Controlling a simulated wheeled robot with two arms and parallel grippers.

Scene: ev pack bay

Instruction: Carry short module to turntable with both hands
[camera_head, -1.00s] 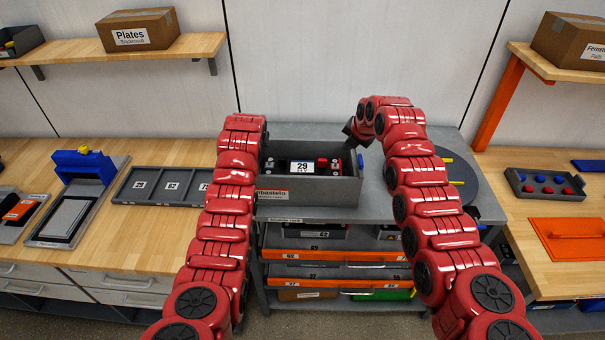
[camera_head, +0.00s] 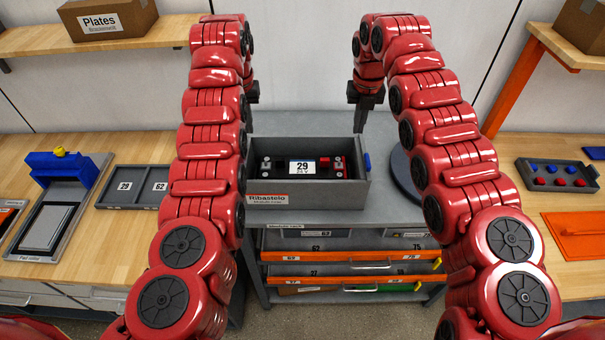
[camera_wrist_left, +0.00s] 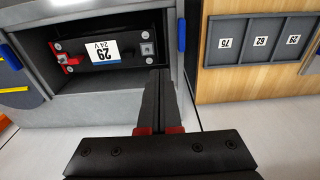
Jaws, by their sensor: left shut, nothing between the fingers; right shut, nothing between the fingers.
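The short module (camera_head: 302,167), dark with a white "29 24 V" label and red parts, lies inside an open grey bin (camera_head: 320,192) on the grey bench. It also shows in the left wrist view (camera_wrist_left: 103,52). The turntable (camera_head: 403,178), a dark disc, is right of the bin, mostly hidden by my right arm. My left gripper (camera_head: 252,97) is behind and above the bin's left end, partly hidden by my arm. In the left wrist view, its shut, empty fingers (camera_wrist_left: 160,75) appear by the bin's edge. My right gripper (camera_head: 365,100) is shut, pointing down above the bin's far right side.
The bin has blue end handles (camera_head: 367,162). A drawer rack (camera_head: 340,255) stands below the bench top. Left is a wooden bench with a compartment tray (camera_head: 137,187) and a blue fixture (camera_head: 65,170). Right is a tray of red and blue knobs (camera_head: 558,178).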

